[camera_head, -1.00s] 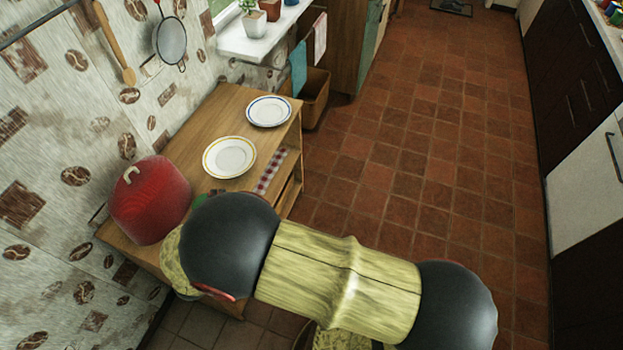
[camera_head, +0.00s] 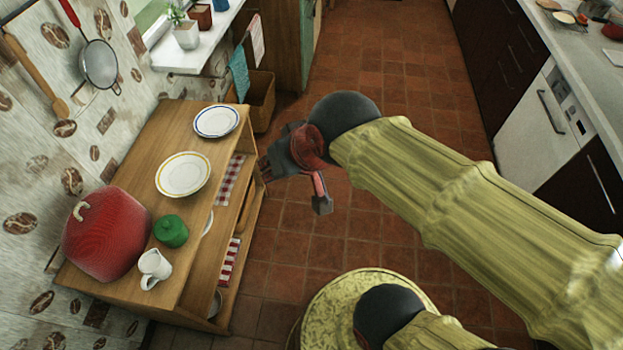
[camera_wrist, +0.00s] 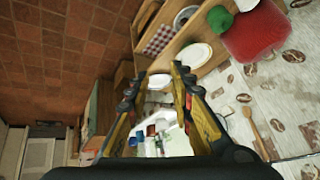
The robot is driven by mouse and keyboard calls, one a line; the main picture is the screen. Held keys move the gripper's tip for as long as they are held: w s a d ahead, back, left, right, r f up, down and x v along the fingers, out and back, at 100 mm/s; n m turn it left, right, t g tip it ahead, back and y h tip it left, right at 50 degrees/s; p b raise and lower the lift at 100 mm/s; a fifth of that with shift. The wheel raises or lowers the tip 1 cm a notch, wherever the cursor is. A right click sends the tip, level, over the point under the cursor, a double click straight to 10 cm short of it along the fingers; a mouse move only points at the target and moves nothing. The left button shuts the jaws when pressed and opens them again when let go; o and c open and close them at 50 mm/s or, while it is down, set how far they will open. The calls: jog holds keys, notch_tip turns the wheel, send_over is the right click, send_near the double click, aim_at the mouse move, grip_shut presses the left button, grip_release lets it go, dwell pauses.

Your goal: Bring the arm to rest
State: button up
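My gripper (camera_head: 293,185) hangs over the tiled floor, to the right of the wooden shelf unit (camera_head: 138,150) in the head view. In the wrist view the two fingers of my gripper (camera_wrist: 157,77) stand apart with nothing between them, so it is open and empty. My arm (camera_head: 450,195) reaches in from the lower right of the head view, clear of the furniture.
On the unit stand a red domed item (camera_head: 105,235), a green lidded pot (camera_head: 171,231), a white jug (camera_head: 154,268) and two plates (camera_head: 183,174). A counter with drawers (camera_head: 520,70) lines the right. Open floor (camera_head: 400,60) lies between.

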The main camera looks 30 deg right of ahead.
jog(key=s+d+n+g+h, duration=0.1)
jog(key=s+d, duration=0.3)
jog(key=s, duration=0.1)
jog(key=shift+s+d+f, duration=0.35)
jog(key=shift+f, duration=0.1)
dwell(0.7)
